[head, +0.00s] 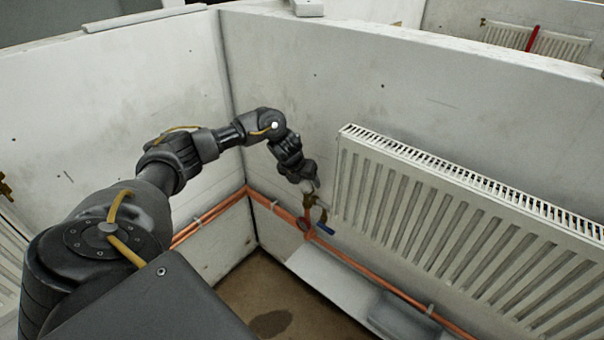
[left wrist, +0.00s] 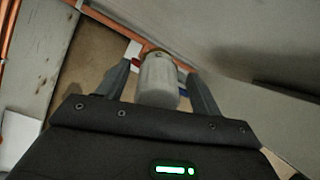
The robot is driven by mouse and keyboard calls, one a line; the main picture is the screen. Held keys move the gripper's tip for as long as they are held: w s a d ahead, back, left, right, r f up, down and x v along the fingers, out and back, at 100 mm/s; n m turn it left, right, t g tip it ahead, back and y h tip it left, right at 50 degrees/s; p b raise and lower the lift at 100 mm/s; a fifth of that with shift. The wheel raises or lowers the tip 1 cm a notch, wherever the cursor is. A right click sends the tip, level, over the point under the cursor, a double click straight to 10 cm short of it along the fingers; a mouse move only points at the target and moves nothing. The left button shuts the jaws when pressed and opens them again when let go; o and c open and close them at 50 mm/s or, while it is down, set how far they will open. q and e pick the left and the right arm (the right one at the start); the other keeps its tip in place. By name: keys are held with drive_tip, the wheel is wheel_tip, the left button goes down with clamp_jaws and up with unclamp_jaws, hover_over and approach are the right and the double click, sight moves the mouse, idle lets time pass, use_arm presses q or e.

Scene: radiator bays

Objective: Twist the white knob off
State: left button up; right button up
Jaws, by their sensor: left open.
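The white knob (left wrist: 158,82) shows in the left wrist view as a pale grey-white cylinder on top of the valve. In the head view only a sliver of the knob (head: 307,187) shows under my gripper, at the left end of the radiator. My left gripper (head: 306,184) points down at it from above. In the left wrist view the fingers of my left gripper (left wrist: 160,88) stand open on either side of the knob, with a gap visible beside it. My right gripper is in neither view.
A white radiator (head: 450,210) hangs on the wall right of the valve. Copper pipes (head: 275,208) run along the wall below. A blue-handled lever (head: 325,229) sits just below the valve. The corner walls stand close behind my arm.

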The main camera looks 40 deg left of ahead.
use_arm(q)
drive_tip(key=shift+w+f, duration=0.15)
drive_tip(key=shift+f, duration=0.5)
drive_tip(key=shift+w+a+f, duration=0.1)
drive_tip(key=shift+w+f, duration=0.1)
drive_tip(key=shift+f, duration=0.1)
drive_tip(key=c, duration=1.1)
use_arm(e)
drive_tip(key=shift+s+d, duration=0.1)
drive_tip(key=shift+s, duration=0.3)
use_arm(q)
drive_tip(key=shift+s+f, duration=0.15)
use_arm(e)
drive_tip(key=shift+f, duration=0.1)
